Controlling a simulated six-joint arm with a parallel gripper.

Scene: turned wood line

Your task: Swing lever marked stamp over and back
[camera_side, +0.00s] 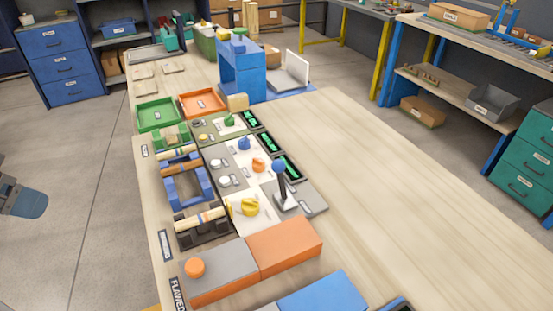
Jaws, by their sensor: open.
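A lever with a dark stem and a round blue knob (279,167) stands on a grey base plate (312,197) at the right end of the row of control panels. Its stem is close to upright, leaning slightly to the left in the picture. No marking on it is readable at this size, so I cannot confirm the word stamp. My gripper is not seen. A grey and blue rounded part at the left edge shows no fingers, and nothing touches the lever.
Left of the lever are a yellow knob (249,206) and wooden pieces in cradles. A blue machine (240,70) stands farther back. The bench right of the lever is bare.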

